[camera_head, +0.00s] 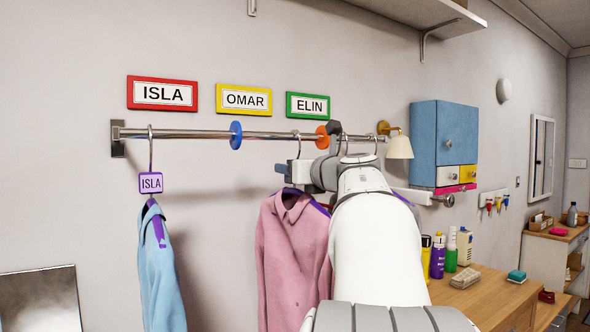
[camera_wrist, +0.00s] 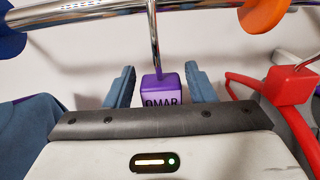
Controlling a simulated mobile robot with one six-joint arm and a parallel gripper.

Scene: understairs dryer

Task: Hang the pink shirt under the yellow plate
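The pink shirt (camera_head: 285,262) hangs on a purple hanger, its hook on the rail (camera_head: 190,134) between the blue disc (camera_head: 235,135) and the orange disc (camera_head: 322,137). The yellow plate (camera_head: 244,100), reading OMAR, is on the wall above the rail. My gripper (camera_head: 290,172) is at the top of the pink shirt's hanger. In the wrist view, its two fingers (camera_wrist: 160,88) stand on either side of the purple OMAR tag (camera_wrist: 160,92), with gaps visible on both sides. My arm hides part of the shirt's right side.
A blue shirt (camera_head: 163,270) with an ISLA tag hangs at the rail's left. Red ISLA (camera_head: 162,93) and green ELIN (camera_head: 308,106) plates flank the yellow one. A red hanger (camera_wrist: 290,85) is right of my gripper. A lamp (camera_head: 399,147) and blue cabinet (camera_head: 443,143) are further right.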

